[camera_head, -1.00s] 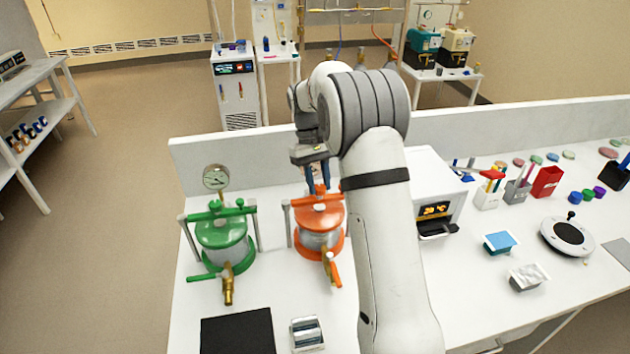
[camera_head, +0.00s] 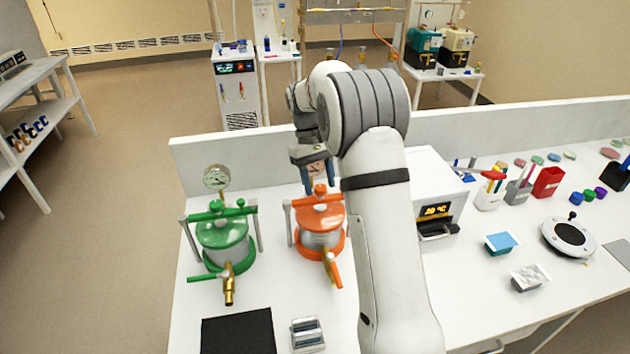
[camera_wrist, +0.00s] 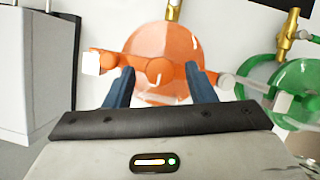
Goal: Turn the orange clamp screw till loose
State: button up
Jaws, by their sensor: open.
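The orange vessel (camera_head: 319,222) stands on the white bench with an orange clamp bar across its lid. The orange clamp screw (camera_head: 320,190) sits at the top middle of that bar. My gripper (camera_head: 318,184) points down right above it, with its blue fingers apart. In the wrist view the clamp screw (camera_wrist: 160,71) shows as a round knob between the two fingers of my open gripper (camera_wrist: 160,79). A gap shows on each side of the knob, and I cannot tell whether the fingertips are at its height.
A green vessel (camera_head: 222,240) with a gauge (camera_head: 216,178) stands close to the left. A white device with a lit display (camera_head: 435,211) is at the right behind my arm. A black mat (camera_head: 238,333) and a small block (camera_head: 307,335) lie in front.

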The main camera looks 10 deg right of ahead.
jog(key=b+v, duration=0.1)
jog(key=v, duration=0.6)
jog(key=shift+r, duration=0.35)
jog(key=shift+w, duration=0.15)
dwell(0.3)
jog(key=s+r+m+t+b, duration=0.1)
jog(key=s+r+t, duration=0.1)
jog(key=s, duration=0.6)
jog(key=s+r+m+t+b, duration=0.1)
jog(key=s+r+t, duration=0.1)
jog(key=s, duration=0.7)
jog(key=s+f+m+t+y+b, duration=0.1)
jog(key=s+f+t, duration=0.2)
jog(key=s+f, duration=0.4)
jog(key=s, duration=0.8)
jog(key=shift+s+t, duration=0.3)
jog(key=shift+s, duration=0.05)
